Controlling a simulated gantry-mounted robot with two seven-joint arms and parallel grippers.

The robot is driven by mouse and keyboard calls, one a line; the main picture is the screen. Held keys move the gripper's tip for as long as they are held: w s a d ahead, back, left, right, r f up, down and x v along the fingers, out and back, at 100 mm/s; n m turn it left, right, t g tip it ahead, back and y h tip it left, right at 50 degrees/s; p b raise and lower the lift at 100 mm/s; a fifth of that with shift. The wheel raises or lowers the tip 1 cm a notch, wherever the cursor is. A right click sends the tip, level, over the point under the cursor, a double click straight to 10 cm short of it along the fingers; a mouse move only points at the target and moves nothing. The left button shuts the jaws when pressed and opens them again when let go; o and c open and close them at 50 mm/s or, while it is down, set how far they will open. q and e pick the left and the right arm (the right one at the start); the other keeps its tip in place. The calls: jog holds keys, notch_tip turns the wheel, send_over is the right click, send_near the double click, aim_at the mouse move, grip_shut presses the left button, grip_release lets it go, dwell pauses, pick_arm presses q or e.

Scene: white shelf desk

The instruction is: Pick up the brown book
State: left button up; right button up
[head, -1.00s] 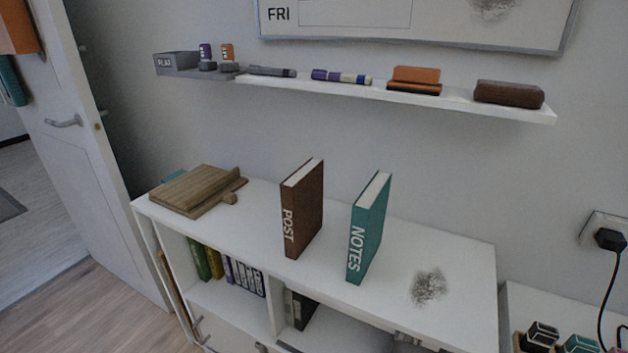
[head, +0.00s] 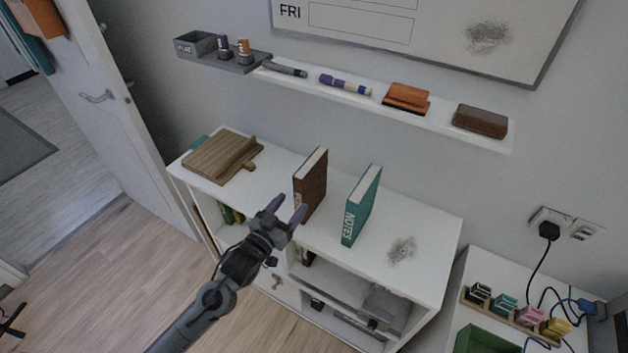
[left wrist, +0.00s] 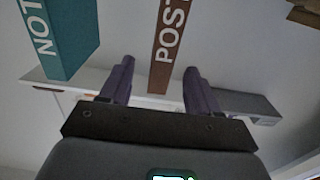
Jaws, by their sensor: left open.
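The brown book (head: 313,180) stands upright on the white shelf desk (head: 408,230), with the teal book (head: 361,205) upright to its right. My left gripper (head: 287,212) is open and empty, in front of the brown book's spine, and hides the lower part of it in the head view. In the left wrist view the brown book (left wrist: 168,45), with its POST lettering, shows between and beyond the two open fingers (left wrist: 157,80). The teal book (left wrist: 62,38) is at the left there. My right gripper is not in view.
A wooden board (head: 222,158) lies at the desk's left end. A wall shelf (head: 360,92) with markers and erasers hangs above. A dark smudge (head: 402,250) marks the desk's right part. A lower table (head: 428,318) with inks and cables stands at right.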

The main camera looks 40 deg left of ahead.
aim_at(299, 195)
pick_arm(q)
jog(key=w, duration=0.4)
jog(key=shift+w+a+b, duration=0.3)
jog(key=shift+w+b, duration=0.05)
jog(key=w, duration=0.2)
jog(key=w+a+b, duration=0.1)
jog(key=w, duration=0.1)
jog(key=shift+w+a, duration=0.1)
jog(key=shift+w, duration=0.45)
grip_shut()
jog(key=shift+r, duration=0.15)
